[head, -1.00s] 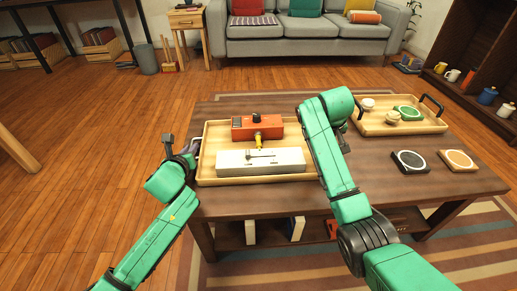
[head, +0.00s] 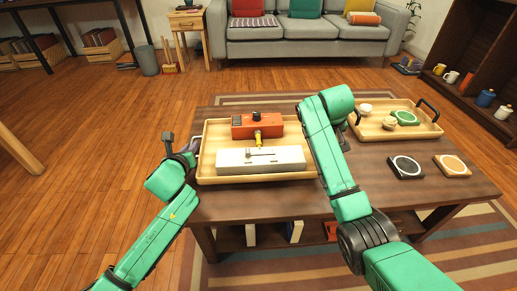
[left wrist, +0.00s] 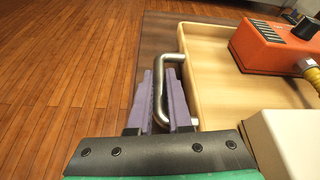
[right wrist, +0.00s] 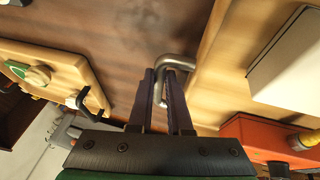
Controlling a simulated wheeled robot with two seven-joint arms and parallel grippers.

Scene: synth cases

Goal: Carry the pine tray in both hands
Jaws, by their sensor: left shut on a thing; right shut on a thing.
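The pine tray (head: 208,150) is held level over the left part of the dark coffee table. It carries an orange box (head: 270,132) with a dark knob and yellow plug, and a whitish case (head: 235,162). My left gripper (head: 186,152) is shut on the tray's left metal handle, clear in the left wrist view (left wrist: 165,78). My right gripper (right wrist: 160,78) is shut on the right handle (right wrist: 180,62); in the head view my forearm hides it. The gap under the tray is hard to judge.
The sofa (head: 300,38) stands behind; floor on the left is open.

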